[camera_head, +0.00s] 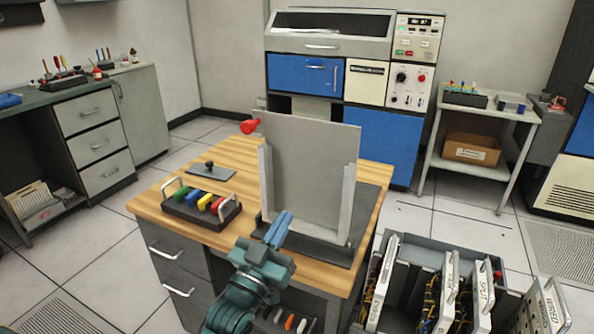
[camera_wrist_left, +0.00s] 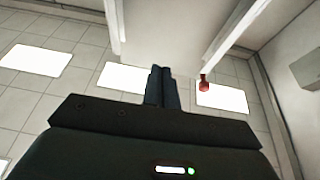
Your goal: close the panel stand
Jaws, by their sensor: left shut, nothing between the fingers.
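The panel stand (camera_head: 309,165) stands on the wooden-topped desk (camera_head: 238,158). Its flat grey panel is upright, with pale rails along both sides and a dark base (camera_head: 330,248) below. A red knob (camera_head: 250,126) sticks out at the panel's upper left; it also shows in the left wrist view (camera_wrist_left: 204,82). My left gripper (camera_head: 281,220) is shut and empty, in front of the panel's lower left part. Its dark fingers (camera_wrist_left: 161,76) point up toward the panel in the wrist view. Whether they touch it I cannot tell. My right gripper is out of view.
A dark block with coloured pieces and pale handles (camera_head: 201,207) sits left of the stand. A small plate with a black knob (camera_head: 210,170) lies behind it. An open grey bin of upright cards (camera_head: 440,285) stands right of the desk. The desk's back left is clear.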

